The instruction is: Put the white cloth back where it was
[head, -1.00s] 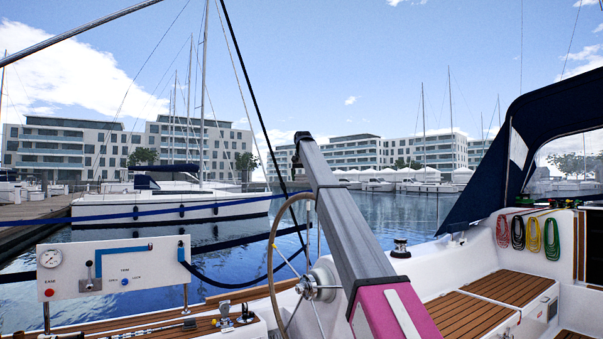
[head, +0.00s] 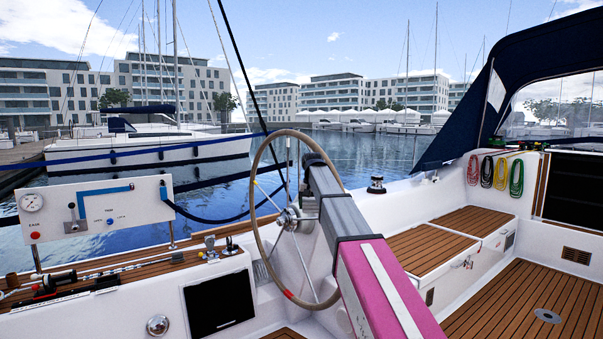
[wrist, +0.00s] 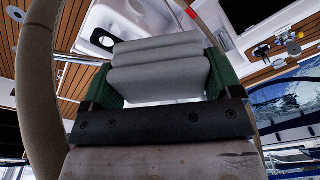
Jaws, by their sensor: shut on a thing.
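In the wrist view my gripper (wrist: 160,78) has green fingers, one on each side of a pale grey-white folded bundle, which I take to be the white cloth (wrist: 160,52). The fingers are shut on it, and its folds lie stacked between them. In the head view my arm reaches forward beside the steering wheel (head: 262,190); the gripper and the cloth are hidden there behind the arm. I cannot tell which spot the cloth came from.
The wheel rim also passes close on the left in the wrist view (wrist: 40,95). Teak seats (head: 430,240) and coiled ropes (head: 500,172) are at the right. The teak floor (head: 500,300) is clear.

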